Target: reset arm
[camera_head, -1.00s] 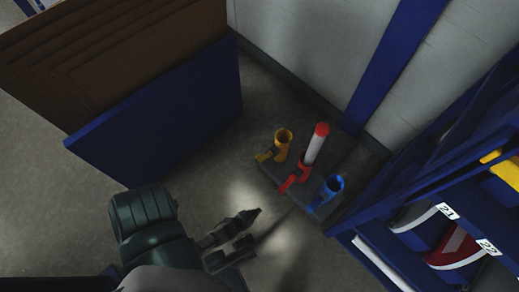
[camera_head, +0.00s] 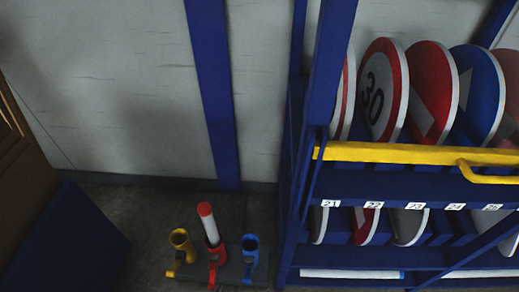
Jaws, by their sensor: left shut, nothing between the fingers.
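Neither of my grippers shows in the head view now, and no part of my arms can be made out. The low dark stand on the floor holds a yellow cup (camera_head: 180,243), a red holder (camera_head: 217,256) and a blue cup (camera_head: 250,250). A white baton with a red top (camera_head: 208,223) stands slightly tilted in the red holder. The yellow and blue cups look empty.
A blue rack (camera_head: 350,186) with a yellow bar (camera_head: 400,153) fills the right side. It holds round signs, including a red-rimmed 30 sign (camera_head: 381,90), above numbered slots. A blue panel (camera_head: 70,240) stands lower left. A grey wall (camera_head: 110,100) closes the back.

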